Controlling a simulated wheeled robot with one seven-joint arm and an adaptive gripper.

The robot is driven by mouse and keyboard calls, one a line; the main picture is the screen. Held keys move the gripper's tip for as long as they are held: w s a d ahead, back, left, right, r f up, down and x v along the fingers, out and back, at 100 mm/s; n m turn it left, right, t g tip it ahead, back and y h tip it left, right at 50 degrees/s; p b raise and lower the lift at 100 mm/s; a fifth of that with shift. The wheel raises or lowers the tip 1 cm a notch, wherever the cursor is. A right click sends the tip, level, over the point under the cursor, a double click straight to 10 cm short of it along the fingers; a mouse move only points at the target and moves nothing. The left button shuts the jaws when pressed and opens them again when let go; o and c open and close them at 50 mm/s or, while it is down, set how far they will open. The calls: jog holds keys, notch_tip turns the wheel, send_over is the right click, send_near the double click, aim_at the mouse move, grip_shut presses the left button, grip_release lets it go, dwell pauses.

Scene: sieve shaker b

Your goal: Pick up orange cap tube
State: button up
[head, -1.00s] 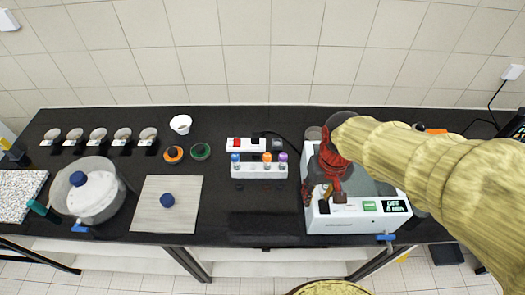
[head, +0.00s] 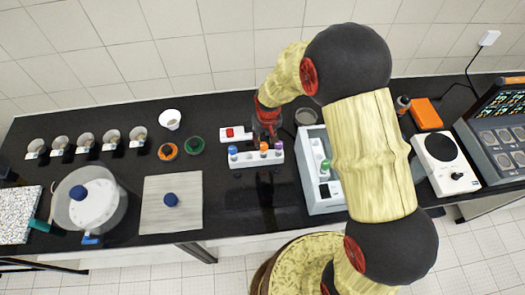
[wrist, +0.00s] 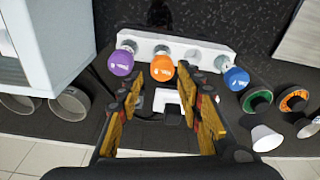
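The orange cap tube (head: 264,147) stands in a white rack (head: 246,160) in the middle of the bench; its orange cap (wrist: 163,68) shows in the wrist view. A purple cap tube (head: 279,146) is beside it and a blue cap tube (head: 232,150) is at the rack's other end. My gripper (head: 267,135) is above the rack near the orange cap. In the wrist view its two fingers (wrist: 166,82) are apart, with nothing between them that I can see held. The orange cap appears ahead of the fingertips, closer to the left finger. The tube bodies are mostly hidden.
Green (head: 194,145) and orange (head: 168,151) rings and a grey plate (head: 158,205) lie left. The black bench front of the rack is clear.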

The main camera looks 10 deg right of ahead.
aim_at(264, 146)
jog(key=f, duration=0.3)
jog(key=f+p, duration=0.1)
jog(key=f, duration=0.1)
jog(key=shift+w+a+f, duration=0.2)
jog(key=shift+f, duration=0.2)
jog(key=shift+c, duration=1.4)
grip_shut()
